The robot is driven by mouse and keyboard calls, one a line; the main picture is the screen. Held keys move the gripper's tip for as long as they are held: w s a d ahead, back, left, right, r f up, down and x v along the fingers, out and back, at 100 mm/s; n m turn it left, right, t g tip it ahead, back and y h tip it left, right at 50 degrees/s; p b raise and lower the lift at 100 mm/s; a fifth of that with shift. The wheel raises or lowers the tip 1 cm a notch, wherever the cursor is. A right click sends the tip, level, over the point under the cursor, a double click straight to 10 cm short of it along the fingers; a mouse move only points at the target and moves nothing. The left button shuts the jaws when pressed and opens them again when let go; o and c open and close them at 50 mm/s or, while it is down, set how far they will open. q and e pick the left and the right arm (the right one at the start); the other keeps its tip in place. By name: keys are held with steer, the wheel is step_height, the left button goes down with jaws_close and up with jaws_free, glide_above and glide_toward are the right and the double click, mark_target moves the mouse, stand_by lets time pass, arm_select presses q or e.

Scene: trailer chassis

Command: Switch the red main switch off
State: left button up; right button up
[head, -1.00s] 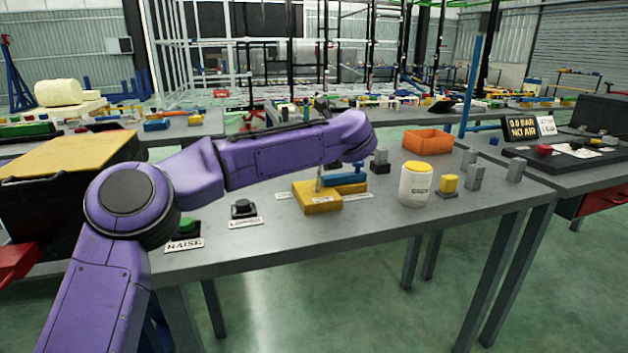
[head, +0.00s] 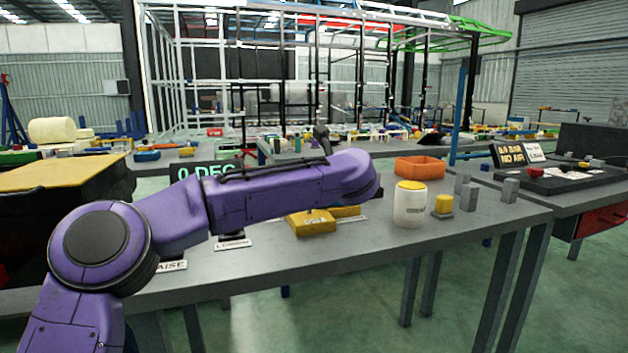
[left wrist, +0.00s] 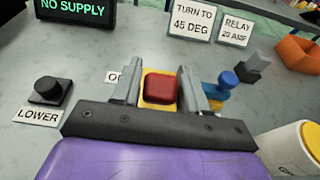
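The red switch (left wrist: 160,88) sits on a yellow plate in the left wrist view, with a partly covered label (left wrist: 112,76) beside it. The two fingers of my left gripper (left wrist: 161,86) stand apart on either side of the red part, with slivers of yellow showing beside it. I cannot tell whether they touch it. My right gripper is in neither current view.
A black LOWER button (left wrist: 47,91) is left of the gripper, and a blue-handled part (left wrist: 228,80) is right. A display (left wrist: 75,8) reads NO SUPPLY.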

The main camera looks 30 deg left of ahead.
arm_select(q)
steer(key=shift+o, duration=0.8)
steer(key=v, duration=1)
steer(key=shift+s+d, duration=0.2)
